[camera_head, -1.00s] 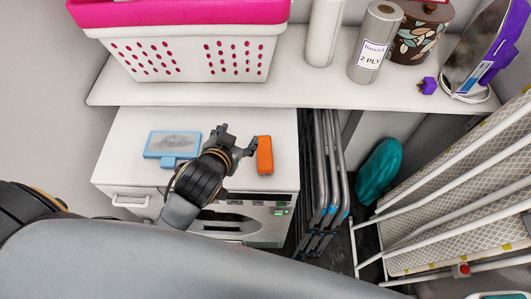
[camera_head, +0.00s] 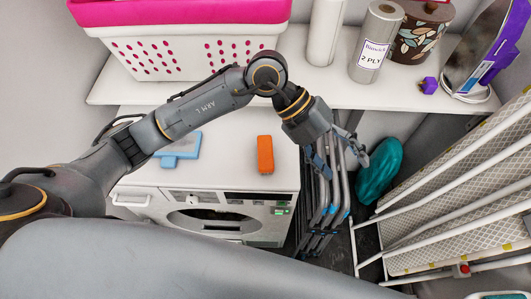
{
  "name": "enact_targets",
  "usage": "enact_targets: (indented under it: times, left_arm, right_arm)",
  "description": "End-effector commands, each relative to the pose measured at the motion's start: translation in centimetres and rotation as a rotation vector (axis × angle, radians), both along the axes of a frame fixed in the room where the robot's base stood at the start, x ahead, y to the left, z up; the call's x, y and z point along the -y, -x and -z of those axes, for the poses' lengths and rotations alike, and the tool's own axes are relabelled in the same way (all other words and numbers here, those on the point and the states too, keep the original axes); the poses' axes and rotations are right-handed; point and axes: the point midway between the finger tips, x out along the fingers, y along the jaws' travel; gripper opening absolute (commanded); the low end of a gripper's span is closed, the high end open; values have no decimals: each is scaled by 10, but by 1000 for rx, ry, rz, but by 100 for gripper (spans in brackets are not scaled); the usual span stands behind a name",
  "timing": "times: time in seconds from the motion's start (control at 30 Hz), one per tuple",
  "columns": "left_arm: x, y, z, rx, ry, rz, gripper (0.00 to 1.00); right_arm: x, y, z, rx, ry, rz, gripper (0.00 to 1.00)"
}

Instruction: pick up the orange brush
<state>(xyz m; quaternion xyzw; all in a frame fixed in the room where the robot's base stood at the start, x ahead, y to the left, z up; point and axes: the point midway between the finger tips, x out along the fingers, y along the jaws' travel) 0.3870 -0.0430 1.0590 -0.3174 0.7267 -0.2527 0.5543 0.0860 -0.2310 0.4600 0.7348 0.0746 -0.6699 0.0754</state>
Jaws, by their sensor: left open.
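The orange brush (camera_head: 265,155) lies on the white top of the dryer (camera_head: 230,160), near its right side. My left gripper (camera_head: 342,164) is open and empty. In the picture it is to the right of the brush, in front of the folded metal frames, pointing down and to the right. It is apart from the brush. My left arm reaches across the dryer top and the shelf front and partly hides a blue lint filter or brush-like item (camera_head: 180,150). My right gripper is not in view.
A white shelf (camera_head: 290,95) above the dryer holds a pink-rimmed basket (camera_head: 185,50), paper rolls (camera_head: 376,42), a patterned pot (camera_head: 422,32) and a purple iron (camera_head: 485,50). Folded grey frames (camera_head: 325,205), a teal item (camera_head: 379,172) and an ironing board (camera_head: 465,190) crowd the right.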

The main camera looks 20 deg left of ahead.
Motion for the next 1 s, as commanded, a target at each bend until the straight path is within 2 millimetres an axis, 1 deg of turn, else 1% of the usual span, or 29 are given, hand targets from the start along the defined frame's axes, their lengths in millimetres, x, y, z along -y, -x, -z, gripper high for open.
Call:
enact_targets:
  times: [0.03,0.07,0.1,0.2,0.3,0.33,0.4,0.47,0.57,0.7,0.8,0.9,1.0]
  left_arm:
    - [-27,-15,16,28,-170,-17,66]
    - [-43,-23,24,39,-265,-34,66]
    - [-65,-33,32,51,-386,-61,66]
    - [-114,-55,39,77,-627,-140,66]
    - [-148,-68,38,90,-782,-208,66]
    - [-155,-71,37,93,-813,-223,66]
    - [-165,-73,37,95,-857,-245,66]
    - [-168,-74,41,94,-872,-252,66]
    - [-169,-73,56,91,-875,-250,66]
    - [-168,-73,84,90,-871,-249,66]
    - [-168,-73,102,91,-871,-248,66]
    - [-168,-74,114,94,-870,-248,66]
    - [-168,-73,121,96,-869,-248,66]
  right_arm:
    - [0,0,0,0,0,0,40]
    - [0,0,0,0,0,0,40]
    - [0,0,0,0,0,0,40]
    - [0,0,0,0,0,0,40]
    - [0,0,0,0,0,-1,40]
    - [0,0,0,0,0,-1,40]
    - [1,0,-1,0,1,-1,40]
    - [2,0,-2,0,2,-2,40]
    - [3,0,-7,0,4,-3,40]
    - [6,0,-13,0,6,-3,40]
    - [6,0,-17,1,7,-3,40]
    - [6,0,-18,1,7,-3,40]
    - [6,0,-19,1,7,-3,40]
